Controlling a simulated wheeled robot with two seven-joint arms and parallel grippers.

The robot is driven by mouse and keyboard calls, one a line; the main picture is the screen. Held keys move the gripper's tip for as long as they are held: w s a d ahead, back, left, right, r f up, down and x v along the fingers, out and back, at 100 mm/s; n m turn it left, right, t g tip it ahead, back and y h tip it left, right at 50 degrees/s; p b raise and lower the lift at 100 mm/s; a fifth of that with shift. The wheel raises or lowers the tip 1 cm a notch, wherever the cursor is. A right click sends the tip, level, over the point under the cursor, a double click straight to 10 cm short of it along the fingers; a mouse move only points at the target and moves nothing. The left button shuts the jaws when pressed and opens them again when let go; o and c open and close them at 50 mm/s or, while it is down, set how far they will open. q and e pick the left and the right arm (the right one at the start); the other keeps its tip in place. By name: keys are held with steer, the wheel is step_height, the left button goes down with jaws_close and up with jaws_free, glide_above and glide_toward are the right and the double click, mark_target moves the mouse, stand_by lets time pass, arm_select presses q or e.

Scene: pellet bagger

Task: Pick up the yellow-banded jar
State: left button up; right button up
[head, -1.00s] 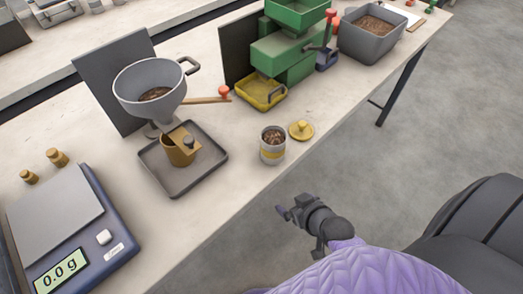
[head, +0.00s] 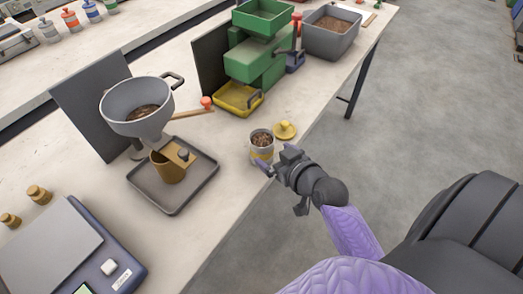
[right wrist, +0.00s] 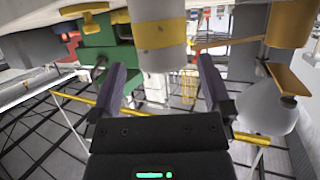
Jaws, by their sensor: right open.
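The yellow-banded jar (head: 261,151) stands upright and open on the bench near its front edge, filled with brown pellets. In the right wrist view the jar (right wrist: 154,36) shows grey with a yellow band, lined up between the two fingers. My right gripper (head: 274,164) is open and empty, close to the jar on its lower right side in the head view; its fingers (right wrist: 163,78) are spread wider than the jar. I cannot tell whether a finger touches it. A yellow knobbed lid (head: 285,130) lies beside the jar. My left gripper is not in view.
A grey tray (head: 205,166) with a brass cup (head: 168,168) stands left of the jar, under a grey funnel (head: 126,116). A green machine (head: 250,62) with a yellow tray (head: 238,102) stands behind. A scale (head: 95,240) is at lower left.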

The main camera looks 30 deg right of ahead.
mark_target(268, 151)
steer(key=b+x, duration=0.2)
steer(key=x, duration=0.4)
steer(key=shift+w+f, duration=0.2)
steer(key=shift+f, duration=0.1)
steer(key=shift+r, duration=0.1)
